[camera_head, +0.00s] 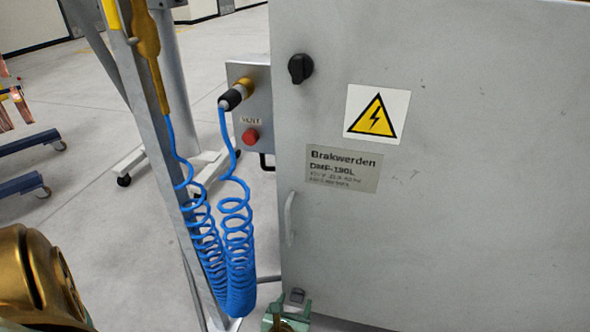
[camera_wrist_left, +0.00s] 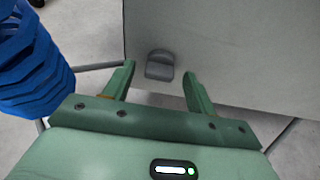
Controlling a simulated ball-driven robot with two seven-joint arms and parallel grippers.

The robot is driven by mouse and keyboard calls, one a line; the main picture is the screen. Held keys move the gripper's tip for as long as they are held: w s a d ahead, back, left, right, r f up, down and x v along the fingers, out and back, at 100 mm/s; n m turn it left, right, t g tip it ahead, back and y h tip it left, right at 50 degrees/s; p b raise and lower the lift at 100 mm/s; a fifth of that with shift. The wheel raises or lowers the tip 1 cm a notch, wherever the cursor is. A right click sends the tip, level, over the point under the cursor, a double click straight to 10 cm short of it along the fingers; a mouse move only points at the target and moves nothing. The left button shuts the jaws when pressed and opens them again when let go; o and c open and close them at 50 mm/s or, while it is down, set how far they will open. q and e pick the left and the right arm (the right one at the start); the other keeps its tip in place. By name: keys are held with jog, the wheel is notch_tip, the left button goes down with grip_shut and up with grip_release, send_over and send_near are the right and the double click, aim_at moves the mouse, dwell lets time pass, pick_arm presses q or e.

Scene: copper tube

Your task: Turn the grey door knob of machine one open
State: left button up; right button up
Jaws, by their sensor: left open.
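A small grey knob (camera_head: 296,296) sits low on the front of the big grey cabinet (camera_head: 480,230). It also shows in the left wrist view (camera_wrist_left: 159,66), rounded at the top and wider at the base. My left gripper (camera_head: 287,318), with green fingers, is at the bottom edge of the head view, just below the knob. In the left wrist view its fingers are open, one on each side of the knob in the picture. I cannot tell how deep the knob lies between them, and no contact is visible. My right gripper is not in view.
Blue coiled hoses (camera_head: 236,250) hang left of the cabinet, close to my left gripper. A side box has a red button (camera_head: 251,136). The cabinet door carries a black rotary knob (camera_head: 300,68) and a pale handle (camera_head: 289,218).

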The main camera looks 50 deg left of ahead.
pick_arm(q)
jog(key=shift+c, duration=0.3)
jog(key=c, duration=0.9)
